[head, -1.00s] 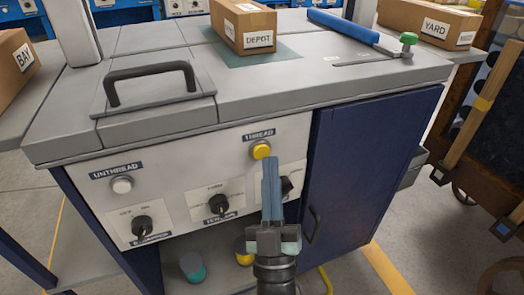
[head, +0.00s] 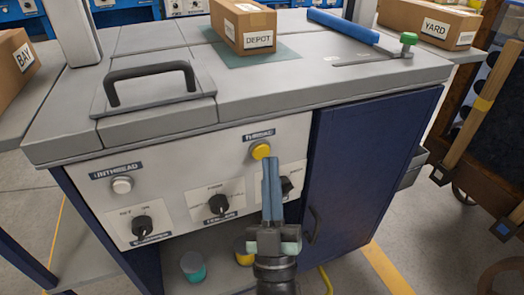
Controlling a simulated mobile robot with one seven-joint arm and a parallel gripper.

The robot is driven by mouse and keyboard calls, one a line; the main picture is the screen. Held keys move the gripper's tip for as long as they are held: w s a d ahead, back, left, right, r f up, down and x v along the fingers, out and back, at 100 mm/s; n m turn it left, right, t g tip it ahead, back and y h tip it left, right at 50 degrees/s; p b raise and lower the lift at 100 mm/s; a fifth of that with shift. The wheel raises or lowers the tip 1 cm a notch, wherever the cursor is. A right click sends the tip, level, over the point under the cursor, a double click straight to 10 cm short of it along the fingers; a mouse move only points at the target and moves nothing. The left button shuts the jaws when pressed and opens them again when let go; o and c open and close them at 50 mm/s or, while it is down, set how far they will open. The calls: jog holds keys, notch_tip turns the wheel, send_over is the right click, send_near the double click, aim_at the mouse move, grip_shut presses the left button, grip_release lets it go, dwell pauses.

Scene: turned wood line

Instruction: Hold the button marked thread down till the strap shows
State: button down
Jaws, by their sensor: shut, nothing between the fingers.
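The yellow button (head: 261,150) sits under the label reading THREAD (head: 259,135), on the white front panel (head: 190,165) of the grey-topped machine. My gripper (head: 271,160) is shut and empty, its blue fingers pointing up at the panel. The fingertips appear just below and right of the yellow button; I cannot tell whether they touch it. A white button (head: 122,185) under the UNTHREAD label is at the panel's left. No strap shows around the DEPOT box (head: 243,25) on the machine top.
Black knobs (head: 218,204) line the lower panel; one is partly behind my fingers. A blue cabinet door (head: 365,170) is to the right. A black handle (head: 150,75) and a blue bar with a green knob (head: 408,39) are on top. Capped containers (head: 193,266) stand below.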

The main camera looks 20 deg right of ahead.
jog(key=shift+w, duration=0.1)
dwell(0.3)
jog(key=shift+w, duration=0.35)
jog(key=shift+w+b, duration=0.35)
jog(key=shift+b, duration=0.15)
dwell(0.4)
dwell(1.2)
jog(key=shift+s+p, duration=0.3)
jog(key=shift+s, duration=0.5)
jog(key=s+p, duration=0.1)
jog(key=s, duration=0.4)
jog(key=shift+d+p, duration=0.1)
jog(key=shift+p, duration=0.2)
